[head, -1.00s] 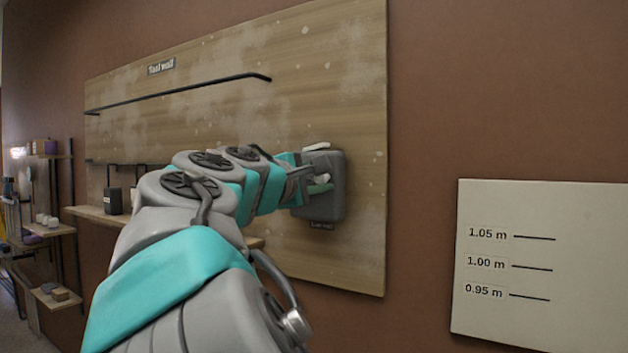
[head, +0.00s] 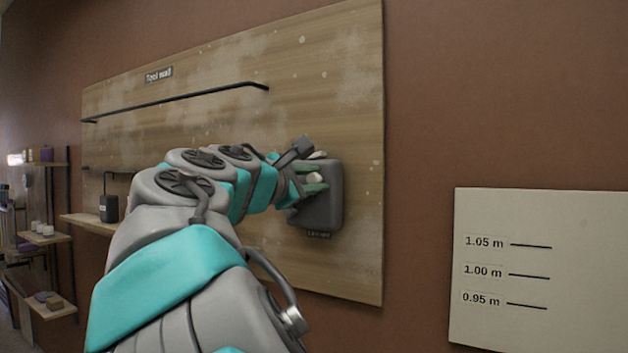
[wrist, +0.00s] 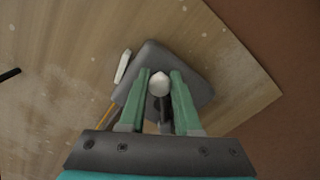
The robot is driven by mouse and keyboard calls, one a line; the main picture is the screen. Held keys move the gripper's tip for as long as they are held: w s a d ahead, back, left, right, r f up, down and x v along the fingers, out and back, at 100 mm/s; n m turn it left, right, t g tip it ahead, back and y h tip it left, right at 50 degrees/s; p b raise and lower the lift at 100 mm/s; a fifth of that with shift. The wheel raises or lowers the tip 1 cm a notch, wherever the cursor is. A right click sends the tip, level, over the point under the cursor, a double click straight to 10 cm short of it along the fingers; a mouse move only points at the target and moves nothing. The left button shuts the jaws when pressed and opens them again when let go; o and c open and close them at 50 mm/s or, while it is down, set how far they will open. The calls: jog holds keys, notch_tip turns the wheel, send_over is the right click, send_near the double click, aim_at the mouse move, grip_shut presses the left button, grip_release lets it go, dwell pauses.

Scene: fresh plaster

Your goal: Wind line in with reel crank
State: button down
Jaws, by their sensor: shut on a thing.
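The line reel is a dark grey rounded box (head: 328,200) fixed to the wooden tool wall board, with a small label below it. In the wrist view its grey body (wrist: 200,83) lies behind my fingers. A pale knob of the crank (wrist: 159,83) sits between the two green fingers, with a dark stem below it. My gripper (wrist: 160,84) is shut on this crank knob; in the head view my gripper (head: 314,178) is at the reel's front. A white piece (wrist: 122,66) shows beside the reel. A thin orange strip, perhaps the line (wrist: 105,115), shows at lower left.
The wooden board (head: 350,90) carries a black rail (head: 180,102) above my arm. A shelf with a dark box (head: 109,208) is at left. A pale height chart (head: 590,260) hangs at right. Bare wall lies between board and chart.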

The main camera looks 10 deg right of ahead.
jog(key=shift+f, duration=0.1)
jog(key=c, duration=0.6)
grip_release()
jog(key=shift+a, duration=0.1)
jog(key=v, duration=0.7)
jog(key=shift+s+a+b, duration=0.3)
